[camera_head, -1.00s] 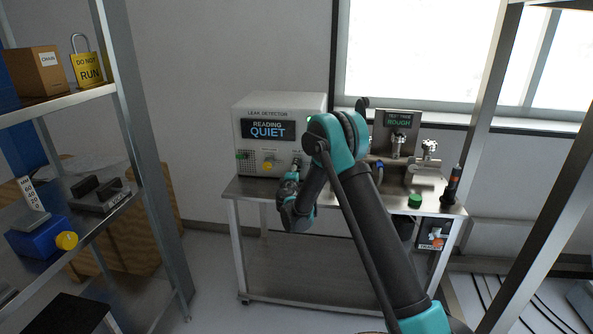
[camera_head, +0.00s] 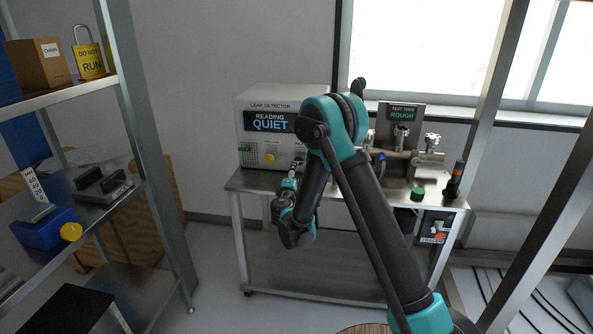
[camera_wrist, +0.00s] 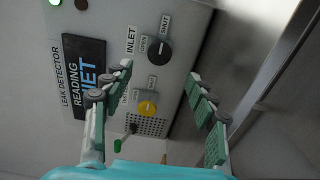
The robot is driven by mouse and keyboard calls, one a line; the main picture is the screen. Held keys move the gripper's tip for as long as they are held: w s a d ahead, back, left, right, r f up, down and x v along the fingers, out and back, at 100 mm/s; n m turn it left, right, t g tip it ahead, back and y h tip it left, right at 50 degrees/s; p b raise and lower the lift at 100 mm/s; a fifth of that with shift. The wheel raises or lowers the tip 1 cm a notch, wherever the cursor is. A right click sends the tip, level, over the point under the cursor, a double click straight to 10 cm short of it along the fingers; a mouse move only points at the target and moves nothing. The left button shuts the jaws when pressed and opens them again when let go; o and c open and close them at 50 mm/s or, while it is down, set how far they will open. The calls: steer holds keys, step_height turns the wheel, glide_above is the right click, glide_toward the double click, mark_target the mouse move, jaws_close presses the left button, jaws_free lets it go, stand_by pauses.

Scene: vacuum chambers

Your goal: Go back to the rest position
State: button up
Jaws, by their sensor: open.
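My gripper shows in the wrist view (camera_wrist: 165,105) with its two green-padded fingers wide apart and nothing between them. Beyond the fingers is the face of the leak detector (camera_wrist: 180,20), with a black inlet knob (camera_wrist: 158,48) and a yellow knob (camera_wrist: 147,106). In the head view my arm is bent in front of the bench, and its wrist end hangs before the detector (camera_head: 262,140), left of the elbow. The fingers are hard to make out there. The detector display reads "QUIET".
The steel bench (camera_head: 236,182) also carries the test tree (camera_head: 405,115), marked "ROUGH", and a green cap (camera_head: 417,193). A shelf (camera_head: 75,92) stands close on the left, with a box (camera_head: 38,64) and a yellow lock (camera_head: 89,60). A metal post (camera_head: 490,90) rises on the right.

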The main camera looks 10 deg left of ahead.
steer(key=shift+s, duration=0.45)
steer(key=s+d+r+m+g+h, duration=0.1)
steer(key=d+r+m+g+h, duration=0.15)
steer(key=d, duration=0.65)
steer(key=s+d+r+m+g+h, duration=0.15)
steer(key=d+m, duration=0.25)
steer(key=d, duration=0.4)
steer(key=s+d+f+m+g, duration=0.1)
steer(key=s+d+m+g, duration=0.3)
steer(key=s+d, duration=0.7)
steer(key=s+d+f+m+g+y, duration=0.1)
steer(key=s+f+m+g, duration=0.1)
steer(key=s, duration=0.7)
steer(key=s+d+f+m+g+y, duration=0.2)
steer(key=s, duration=0.6)
steer(key=s+d+f+m+g+y, duration=0.1)
steer(key=s+d+f+m, duration=0.1)
steer(key=s, duration=0.7)
steer(key=shift+s+f+m+g+y, duration=0.35)
steer(key=shift+f+m+g, duration=0.1)
steer(key=shift+m, duration=0.1)
